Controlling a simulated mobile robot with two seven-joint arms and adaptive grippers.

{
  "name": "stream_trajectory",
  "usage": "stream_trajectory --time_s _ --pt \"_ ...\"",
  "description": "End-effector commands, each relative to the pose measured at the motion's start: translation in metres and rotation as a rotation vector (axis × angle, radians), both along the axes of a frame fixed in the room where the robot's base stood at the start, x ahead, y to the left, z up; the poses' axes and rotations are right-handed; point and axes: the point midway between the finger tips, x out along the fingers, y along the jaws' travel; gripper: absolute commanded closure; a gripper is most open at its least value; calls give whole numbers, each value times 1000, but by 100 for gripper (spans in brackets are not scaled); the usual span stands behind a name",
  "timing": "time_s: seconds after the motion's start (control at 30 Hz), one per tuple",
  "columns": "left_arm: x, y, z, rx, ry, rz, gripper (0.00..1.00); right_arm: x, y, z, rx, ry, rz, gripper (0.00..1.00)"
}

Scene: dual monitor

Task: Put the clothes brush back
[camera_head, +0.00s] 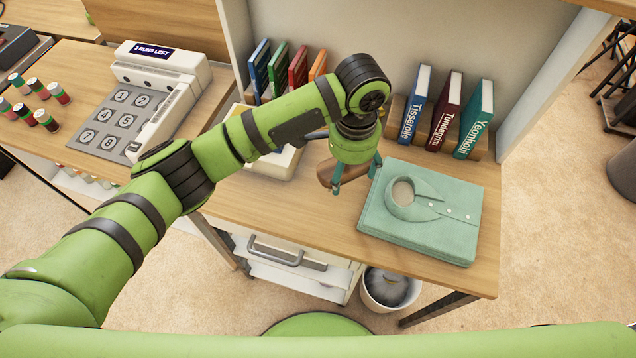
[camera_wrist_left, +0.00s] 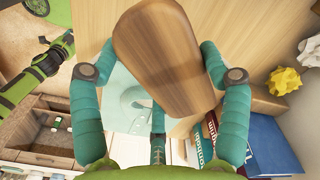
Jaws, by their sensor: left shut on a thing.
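The clothes brush shows a brown wooden body in the left wrist view (camera_wrist_left: 165,60), and a small part of it shows in the head view (camera_head: 327,173). My left gripper (camera_head: 352,180) is shut on it, its teal fingers on both sides of the wood in the left wrist view (camera_wrist_left: 160,85). The gripper is over the desk, just left of the folded teal shirt (camera_head: 455,240). Bristles are not visible. I cannot make out my right gripper.
Upright books (camera_head: 443,110) stand behind the shirt; coloured binders (camera_head: 278,70) stand left of them. A white keypad device (camera_head: 160,80) and small coloured cylinders (camera_head: 40,98) are at the left. My left arm hides part of a pale box (camera_head: 280,163). A bin (camera_head: 388,290) is below the desk.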

Motion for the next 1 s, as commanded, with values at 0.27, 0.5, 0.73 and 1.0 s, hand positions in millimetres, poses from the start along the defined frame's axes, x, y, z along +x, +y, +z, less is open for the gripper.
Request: stream_trajectory --time_s 0.27,0.5,0.73,1.0 --pt "6 51 -29 1 0 2 50 1 8 10 10 -2 1 60" --pt "6 59 -50 1 2 0 50 0 9 12 12 0 1 60" --pt "6 58 -74 0 -1 0 50 0 9 13 11 1 2 60" --pt "6 58 -75 -1 -2 -1 50 -1 5 13 6 2 3 60"
